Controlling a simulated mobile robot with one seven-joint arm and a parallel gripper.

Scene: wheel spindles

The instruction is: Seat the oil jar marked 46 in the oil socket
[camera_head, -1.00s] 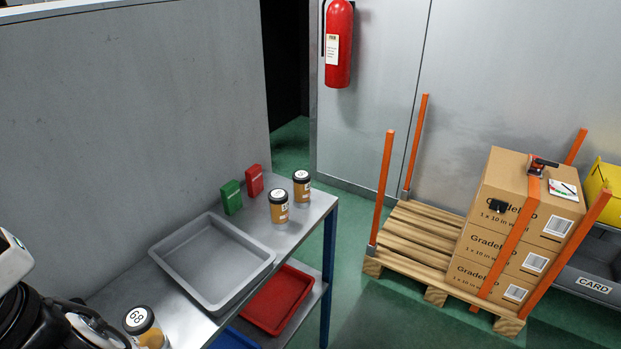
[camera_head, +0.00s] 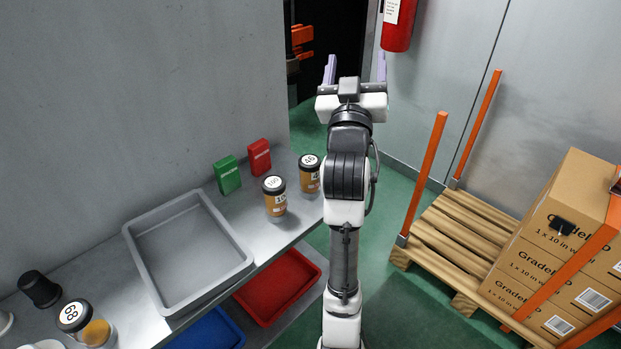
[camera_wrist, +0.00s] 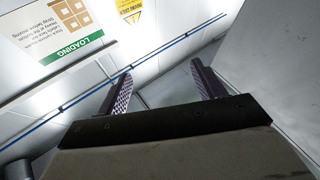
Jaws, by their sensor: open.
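The oil jar marked 46 (camera_head: 310,179) stands upright near the right end of the grey bench, with a dark lid and a white top label. My gripper (camera_head: 356,68) is raised beyond the jar and to its right, apart from it. Its two purple fingers are spread and empty. In the wrist view, the open fingers (camera_wrist: 165,88) point at the upper wall, with nothing between them. I cannot make out an oil socket in either view.
A similar jar (camera_head: 275,203) stands close left of jar 46. Green (camera_head: 227,175) and red (camera_head: 260,158) boxes stand behind. A grey tray (camera_head: 240,268) and a jar marked 68 (camera_head: 98,331) are left. A pallet (camera_head: 440,242) with cartons (camera_head: 545,262) is right.

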